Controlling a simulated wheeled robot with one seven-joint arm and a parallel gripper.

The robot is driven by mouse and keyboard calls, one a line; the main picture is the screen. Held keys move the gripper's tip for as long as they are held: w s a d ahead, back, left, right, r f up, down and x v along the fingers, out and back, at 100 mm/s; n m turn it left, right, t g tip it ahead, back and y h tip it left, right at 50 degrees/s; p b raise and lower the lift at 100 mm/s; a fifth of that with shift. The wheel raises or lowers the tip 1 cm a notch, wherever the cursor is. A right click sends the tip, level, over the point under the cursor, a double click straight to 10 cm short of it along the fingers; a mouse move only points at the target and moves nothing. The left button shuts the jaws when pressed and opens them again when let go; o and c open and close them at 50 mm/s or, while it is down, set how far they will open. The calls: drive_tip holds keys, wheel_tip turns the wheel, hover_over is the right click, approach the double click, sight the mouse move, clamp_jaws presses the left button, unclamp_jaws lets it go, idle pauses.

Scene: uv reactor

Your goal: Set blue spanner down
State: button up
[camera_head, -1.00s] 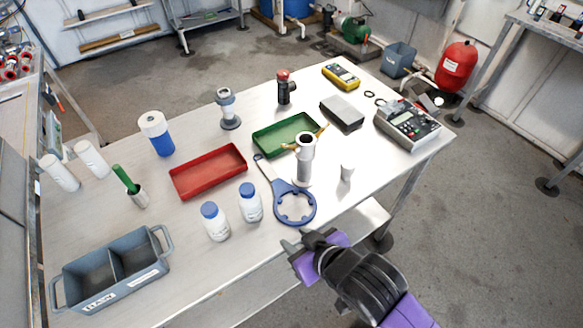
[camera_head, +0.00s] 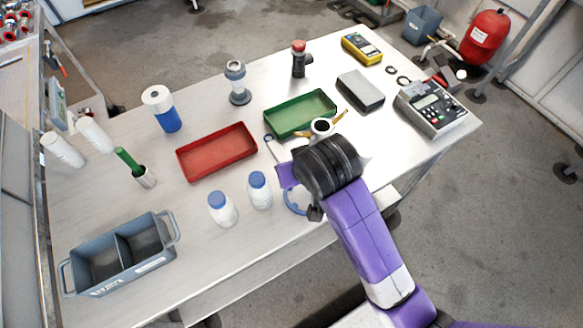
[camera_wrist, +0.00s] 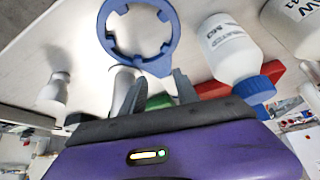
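The blue spanner (camera_head: 290,205) lies on the table, left of my wrist in the head view. In the head view the fingers are hidden behind my wrist.
Two white bottles with blue caps (camera_head: 222,211) (camera_head: 259,191) stand left of the spanner. A red tray (camera_head: 216,152) and a green tray (camera_head: 300,113) lie behind. A grey two-part bin (camera_head: 120,253) is at front left.

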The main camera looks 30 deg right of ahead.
drive_tip(key=x, duration=0.4)
drive_tip(key=shift+w, duration=0.25)
drive_tip(key=shift+c, duration=0.3)
clamp_jaws()
drive_tip(key=shift+r, duration=0.15)
